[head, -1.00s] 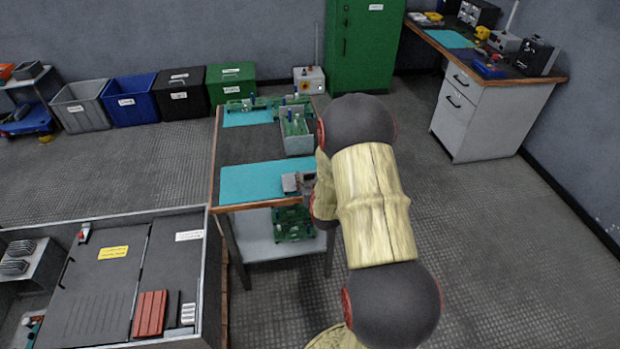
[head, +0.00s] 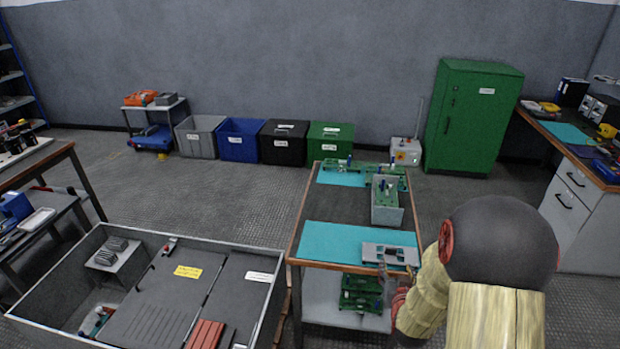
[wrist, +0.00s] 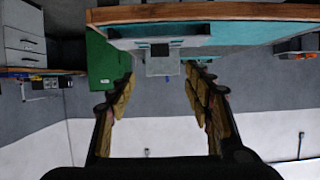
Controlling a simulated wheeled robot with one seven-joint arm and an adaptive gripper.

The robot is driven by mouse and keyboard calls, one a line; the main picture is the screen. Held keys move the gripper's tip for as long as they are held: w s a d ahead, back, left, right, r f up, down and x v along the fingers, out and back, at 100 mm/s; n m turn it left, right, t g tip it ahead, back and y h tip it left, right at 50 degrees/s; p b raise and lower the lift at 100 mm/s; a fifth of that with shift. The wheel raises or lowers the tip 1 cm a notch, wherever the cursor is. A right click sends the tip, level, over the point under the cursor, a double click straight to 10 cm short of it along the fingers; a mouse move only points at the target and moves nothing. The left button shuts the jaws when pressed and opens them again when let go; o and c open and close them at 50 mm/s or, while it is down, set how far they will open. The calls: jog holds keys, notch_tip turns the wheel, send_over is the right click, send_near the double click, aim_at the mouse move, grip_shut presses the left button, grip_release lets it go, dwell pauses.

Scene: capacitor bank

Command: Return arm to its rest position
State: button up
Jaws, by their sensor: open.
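My arm (head: 497,250) shows at the lower right of the head view, bent beside the front right corner of the work table (head: 294,245). My gripper (wrist: 160,78) is open in the wrist view, with two spread fingers and nothing between them. In the head view it is small and partly hidden by my arm, near the table's front edge. A grey fixture (head: 390,254) lies on the teal mat (head: 335,243) close to that edge, just beyond the gripper. The wrist view looks upside down, with the table edge (wrist: 225,12) across its top.
A low-walled grey enclosure (head: 265,318) stands left of the table. A grey bin of green boards (head: 386,215) stands on the table. A green cabinet (head: 472,115) and a drawer bench (head: 575,200) stand behind and right. Open floor (head: 235,205) lies between the bins and the enclosure.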

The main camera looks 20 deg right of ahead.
jog(key=s+a+f+g+y, duration=0.25)
jog(key=s+f+g, duration=0.2)
jog(key=f, duration=0.35)
jog(key=s+a+r+g+y, duration=0.1)
jog(key=s+a+g+y, duration=0.15)
jog(key=s+a, duration=0.3)
jog(key=s+a+r+n+p, duration=0.1)
jog(key=s+a+r+n, duration=0.1)
jog(key=a+r, duration=0.5)
jog(key=s+a+r+n+y+p, duration=0.1)
jog(key=s+a+r, duration=0.3)
jog(key=r, duration=1.1)
jog(key=s+a+r+n+t+y+p, duration=0.1)
jog(key=s+a+r+n+p, duration=0.1)
jog(key=a+r, duration=0.8)
jog(key=shift+s+a+r+n, duration=0.35)
jog(key=shift+s+r+n, duration=0.15)
jog(key=shift+r+n, duration=0.25)
